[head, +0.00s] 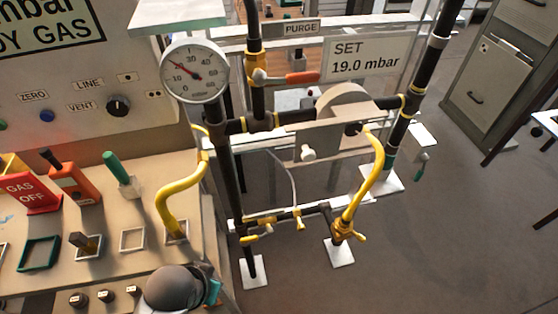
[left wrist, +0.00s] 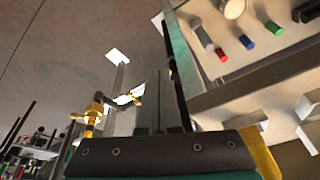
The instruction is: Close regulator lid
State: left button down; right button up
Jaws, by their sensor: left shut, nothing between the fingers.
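The regulator (head: 325,135) sits in the black and yellow pipework in the head view, a grey boxy body with a white knob (head: 308,152) on its front. My left gripper (left wrist: 163,78) is shut and empty in the left wrist view. In the head view only a grey and teal part of my left arm (head: 178,288) shows at the bottom, well below and left of the regulator. My right gripper is not in view.
A pressure gauge (head: 194,71) and an orange-handled valve (head: 290,78) are close to the regulator. Yellow hoses (head: 375,170) curve beside it. A control panel (head: 105,215) with switches fills the left. The floor at right is open before a grey cabinet (head: 495,60).

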pick_arm(q)
notch_tip(320, 180, up, 6)
jog(key=w+d+r+m+t+h, duration=0.1)
jog(key=w+r+m+t, duration=0.1)
jog(key=w+m+t, duration=0.3)
jog(key=w+r+m+t+h, duration=0.2)
jog(key=w, duration=0.4)
jog(key=w+d+r+m+t+h, duration=0.1)
jog(key=w+r+m+t, duration=0.25)
jog(key=w, duration=0.25)
jog(key=s+r+m+g+h, duration=0.45)
jog(key=m+h, duration=0.85)
jog(key=m, duration=0.5)
jog(key=shift+g, duration=0.3)
jog(key=x, duration=0.4)
jog(key=p+x, duration=0.1)
jog(key=x, duration=0.4)
jog(key=s+x, duration=0.1)
jog(key=x, duration=0.3)
jog(key=shift+w+d+p, duration=0.1)
jog(key=shift+d+p, duration=0.3)
jog(key=shift+d, duration=0.05)
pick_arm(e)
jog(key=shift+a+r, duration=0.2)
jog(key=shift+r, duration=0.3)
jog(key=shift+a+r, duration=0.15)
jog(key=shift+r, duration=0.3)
